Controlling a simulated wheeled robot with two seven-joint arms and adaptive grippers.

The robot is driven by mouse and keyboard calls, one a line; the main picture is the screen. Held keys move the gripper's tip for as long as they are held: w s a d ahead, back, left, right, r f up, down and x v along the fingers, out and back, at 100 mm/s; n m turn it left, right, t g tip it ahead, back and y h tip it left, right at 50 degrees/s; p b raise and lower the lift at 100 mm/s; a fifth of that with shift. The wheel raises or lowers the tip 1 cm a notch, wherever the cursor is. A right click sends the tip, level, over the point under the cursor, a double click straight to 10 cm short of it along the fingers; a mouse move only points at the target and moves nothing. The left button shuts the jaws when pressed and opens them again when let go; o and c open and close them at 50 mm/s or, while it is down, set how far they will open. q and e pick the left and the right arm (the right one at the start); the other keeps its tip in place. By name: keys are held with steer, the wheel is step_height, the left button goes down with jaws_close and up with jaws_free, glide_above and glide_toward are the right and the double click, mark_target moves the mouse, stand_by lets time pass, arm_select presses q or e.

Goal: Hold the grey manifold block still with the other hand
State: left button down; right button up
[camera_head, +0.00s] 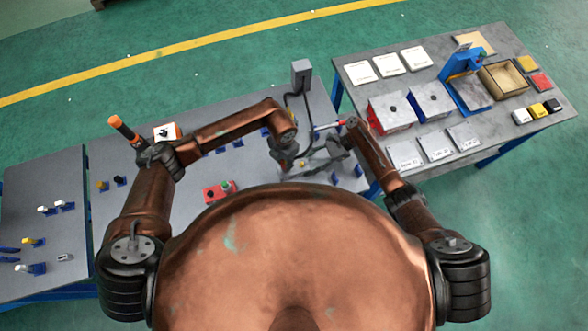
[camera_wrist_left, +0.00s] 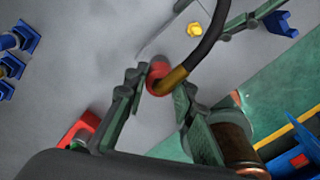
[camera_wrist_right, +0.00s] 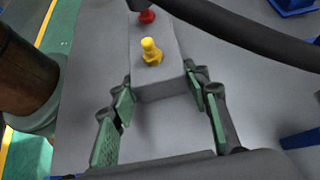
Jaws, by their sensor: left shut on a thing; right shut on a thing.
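The grey manifold block (camera_wrist_right: 158,75) lies on the grey bench in the right wrist view. It bears a yellow fitting (camera_wrist_right: 151,51) and a red fitting (camera_wrist_right: 147,17). My right gripper (camera_wrist_right: 163,88) is shut on the block's near end, one finger on each side. In the left wrist view, my left gripper (camera_wrist_left: 158,88) is shut on a red coupling (camera_wrist_left: 157,73) at the brass end of a black hose (camera_wrist_left: 207,47). The yellow fitting (camera_wrist_left: 194,30) shows beyond it. Whether the coupling is seated on the block cannot be told. In the head view, the arms partly hide the block.
A grey post (camera_head: 301,74) stands at the bench's back edge by the hose. A red box with a green button (camera_head: 218,192) and an orange-handled tool (camera_head: 122,127) are left of the block. A second table (camera_head: 440,140) with trays and boxes stands at right.

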arm_select(q)
steer(key=shift+r, duration=1.7)
arm_select(e)
steer(key=o, duration=1.5)
steer(key=shift+c, duration=0.2)
steer(key=v, duration=1.1)
steer(key=shift+w+d+r, duration=0.1)
steer(key=shift+d+r, duration=0.15)
steer(key=shift+d, duration=0.1)
arm_select(q)
steer(key=shift+r, duration=0.4)
steer(key=shift+r+p, duration=0.9)
steer(key=shift+r, duration=0.7)
arm_select(e)
steer(key=shift+r, duration=1)
